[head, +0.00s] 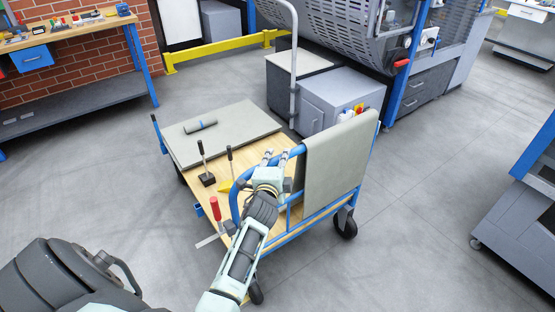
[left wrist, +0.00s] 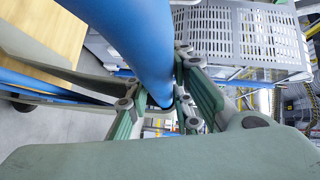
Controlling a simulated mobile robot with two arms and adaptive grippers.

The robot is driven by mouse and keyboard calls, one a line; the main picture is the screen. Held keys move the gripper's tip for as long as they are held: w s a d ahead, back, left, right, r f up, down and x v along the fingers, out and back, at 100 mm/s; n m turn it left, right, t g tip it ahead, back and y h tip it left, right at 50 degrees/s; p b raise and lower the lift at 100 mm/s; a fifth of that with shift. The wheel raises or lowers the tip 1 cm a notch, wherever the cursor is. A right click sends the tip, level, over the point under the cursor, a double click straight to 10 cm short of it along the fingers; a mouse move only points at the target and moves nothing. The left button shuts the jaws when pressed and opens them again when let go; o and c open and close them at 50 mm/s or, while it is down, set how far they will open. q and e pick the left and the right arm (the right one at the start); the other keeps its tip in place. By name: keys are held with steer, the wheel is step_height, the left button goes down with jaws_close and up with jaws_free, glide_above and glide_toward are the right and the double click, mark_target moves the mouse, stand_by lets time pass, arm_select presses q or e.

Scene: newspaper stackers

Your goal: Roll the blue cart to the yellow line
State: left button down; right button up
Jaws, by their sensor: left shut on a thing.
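The blue cart (head: 262,151) stands on the grey floor in the middle of the head view, with a wooden deck, blue tubular frame and dark wheels. My left gripper (head: 283,154) is at the blue handle at the cart's near end. In the left wrist view, its green-padded fingers (left wrist: 160,105) are shut around the blue handle tube (left wrist: 143,45). A grey cloth or sheet (head: 337,165) hangs over the right part of the handle. No painted yellow line is visible on the floor. My right gripper is not in view.
On the cart lie a grey slab (head: 225,140) with a dark roll (head: 201,126), and several hand tools. A low yellow rail (head: 220,47) stands behind. A grey machine (head: 340,95) stands just beyond the cart, a workbench (head: 75,38) at upper left. Floor is open left and right.

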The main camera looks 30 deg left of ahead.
arm_select(q)
steer(key=shift+s+f, duration=0.1)
steer(key=shift+f, duration=0.15)
steer(key=c, duration=1.9)
jaws_free()
steer(key=o, duration=0.4)
steer(key=shift+r, duration=0.2)
steer(key=shift+c, duration=0.2)
steer(key=v, duration=1.2)
steer(key=shift+f, duration=0.1)
